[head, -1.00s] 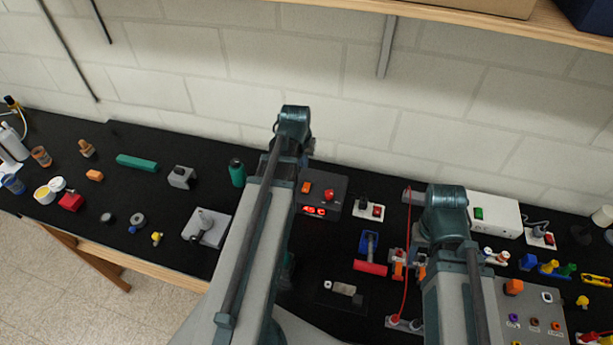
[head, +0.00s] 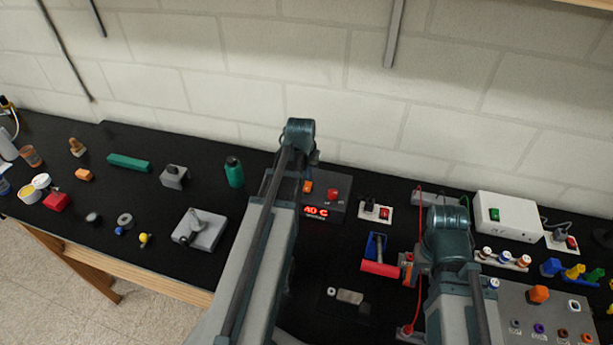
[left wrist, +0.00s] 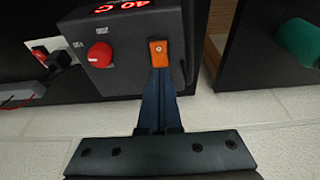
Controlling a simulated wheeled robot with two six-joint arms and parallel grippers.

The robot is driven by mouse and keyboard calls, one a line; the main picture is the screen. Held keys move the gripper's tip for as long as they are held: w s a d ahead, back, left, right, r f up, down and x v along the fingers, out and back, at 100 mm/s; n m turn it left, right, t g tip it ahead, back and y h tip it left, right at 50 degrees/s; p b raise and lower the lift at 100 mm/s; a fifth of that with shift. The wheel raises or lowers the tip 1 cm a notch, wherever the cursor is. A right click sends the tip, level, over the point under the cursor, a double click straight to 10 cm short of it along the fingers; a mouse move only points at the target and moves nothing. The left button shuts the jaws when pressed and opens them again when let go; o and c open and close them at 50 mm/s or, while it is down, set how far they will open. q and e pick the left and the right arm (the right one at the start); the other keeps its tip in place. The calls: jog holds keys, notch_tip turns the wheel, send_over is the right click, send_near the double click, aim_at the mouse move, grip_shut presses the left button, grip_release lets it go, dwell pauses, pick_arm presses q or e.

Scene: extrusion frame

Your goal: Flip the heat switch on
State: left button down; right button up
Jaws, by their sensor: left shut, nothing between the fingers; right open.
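The heat switch is an orange rocker on a dark control box (head: 338,206), beside a red knob (head: 333,192) and a red lit display (head: 316,211). In the left wrist view the switch (left wrist: 158,48) is close up, with the red knob (left wrist: 100,55) to its left. My left gripper (left wrist: 159,75) is shut and empty, its fingertips at the edge of the switch. I cannot tell whether they touch it or which way the rocker is set. In the head view my left arm hides most of that gripper.
A power socket (head: 376,210) sits right of the control box, and a green bottle (head: 234,172) stands to its left. A white box (head: 508,216) with a green switch stands further right. A grey stand base (head: 200,230) lies left of my left arm. The wall is close behind.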

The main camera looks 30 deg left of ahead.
aim_at(309, 183)
pick_arm(q)
jog(key=shift+b+x, duration=1)
jog(key=shift+x, duration=0.55)
pick_arm(e)
notch_tip(309, 183, down, 3)
jog(key=shift+r, duration=0.1)
pick_arm(q)
jog(key=shift+r, duration=0.1)
jog(key=shift+w+f+g, duration=0.2)
jog(key=shift+f+g, duration=0.05)
jog(key=shift+g, duration=0.05)
jog(key=shift+s, duration=0.2)
jog(key=shift+s+d+r, duration=0.1)
jog(key=shift+s+d, duration=0.05)
jog(key=shift+s, duration=0.65)
jog(key=shift+r, duration=0.1)
